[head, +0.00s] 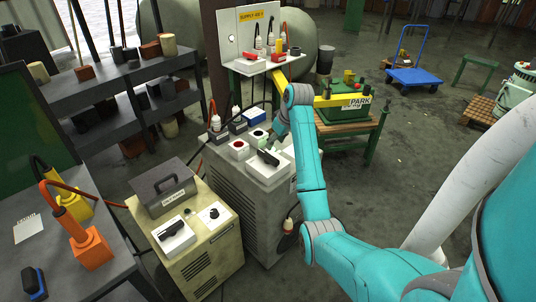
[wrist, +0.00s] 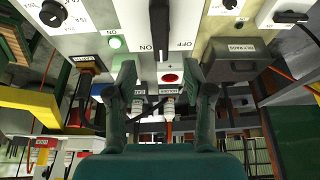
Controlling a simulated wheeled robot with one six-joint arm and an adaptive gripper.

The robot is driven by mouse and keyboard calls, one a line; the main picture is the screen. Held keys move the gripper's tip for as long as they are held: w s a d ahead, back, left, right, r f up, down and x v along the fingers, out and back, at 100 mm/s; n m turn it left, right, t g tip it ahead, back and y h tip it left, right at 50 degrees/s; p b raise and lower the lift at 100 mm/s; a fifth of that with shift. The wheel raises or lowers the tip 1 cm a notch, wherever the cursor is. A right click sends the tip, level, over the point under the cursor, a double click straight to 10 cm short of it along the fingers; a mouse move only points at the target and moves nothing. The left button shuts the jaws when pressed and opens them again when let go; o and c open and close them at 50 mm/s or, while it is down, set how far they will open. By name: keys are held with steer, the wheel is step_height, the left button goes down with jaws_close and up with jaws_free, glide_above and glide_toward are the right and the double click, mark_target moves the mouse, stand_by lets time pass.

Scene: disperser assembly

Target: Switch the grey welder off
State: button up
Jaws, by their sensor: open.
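The grey welder (head: 262,210) is a tall grey cabinet in the middle of the head view. Its top carries a white box with a black switch lever (head: 268,157). In the wrist view the lever (wrist: 159,32) shows near the top centre, with ON lettering on its left and OFF lettering on its right. In the head view my gripper (head: 281,128) is by the back of the welder's top, partly hidden by my arm.
A cream welder (head: 225,250) with its own black switch and a knob stands close at the left. A table with an orange device (head: 92,250) is at the far left. A white shelf (head: 265,62) with small items rises behind. A green machine (head: 345,108) stands behind right.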

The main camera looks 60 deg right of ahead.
mark_target(268, 155)
steer(key=x, duration=0.9)
steer(key=shift+w+f, duration=0.15)
steer(key=shift+f, duration=0.05)
jaws_close()
